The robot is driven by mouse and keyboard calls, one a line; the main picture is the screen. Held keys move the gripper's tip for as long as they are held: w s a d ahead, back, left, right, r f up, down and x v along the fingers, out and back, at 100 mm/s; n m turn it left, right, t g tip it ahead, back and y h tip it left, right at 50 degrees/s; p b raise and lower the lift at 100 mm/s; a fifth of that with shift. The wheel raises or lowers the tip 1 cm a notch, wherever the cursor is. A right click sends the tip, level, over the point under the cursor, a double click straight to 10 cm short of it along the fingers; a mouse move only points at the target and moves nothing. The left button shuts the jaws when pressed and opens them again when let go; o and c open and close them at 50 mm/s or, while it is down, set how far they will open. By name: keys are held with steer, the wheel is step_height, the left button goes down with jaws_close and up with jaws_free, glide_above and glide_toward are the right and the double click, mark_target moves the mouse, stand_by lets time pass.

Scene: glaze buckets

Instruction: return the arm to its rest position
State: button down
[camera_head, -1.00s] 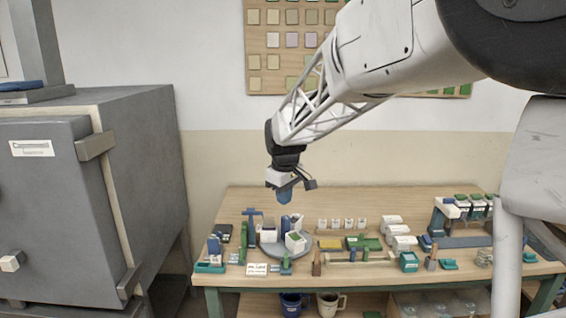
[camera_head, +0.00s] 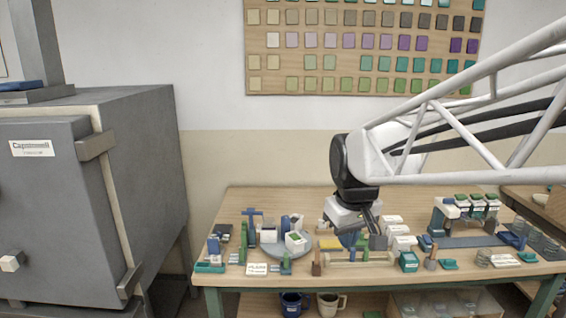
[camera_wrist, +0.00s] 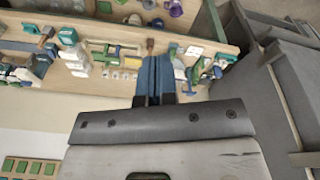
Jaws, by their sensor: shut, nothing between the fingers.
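My gripper (camera_head: 352,238) hangs from the arm over the middle of the wooden workbench (camera_head: 215,283), its fingers pointing down. In the wrist view its two blue fingers (camera_wrist: 155,76) are together with nothing between them. In the head view the gripper overlaps the small items in the bench's middle, and parts of them are hidden behind it. I cannot tell its exact height above them.
A round grey turntable (camera_head: 270,252) with several small containers stands left of the gripper. White boxes (camera_head: 392,222) are just right of it. A large grey kiln (camera_head: 60,200) fills the left side.

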steer(key=s+d+f+m, duration=0.2)
steer(key=s, duration=0.7)
steer(key=s+d+f+m, duration=0.2)
steer(key=s+d+f, duration=0.1)
steer(key=s, duration=0.6)
steer(key=shift+s+d+f+m+t, duration=0.25)
steer(key=shift+s+m+t, duration=0.05)
stand_by(2.0)
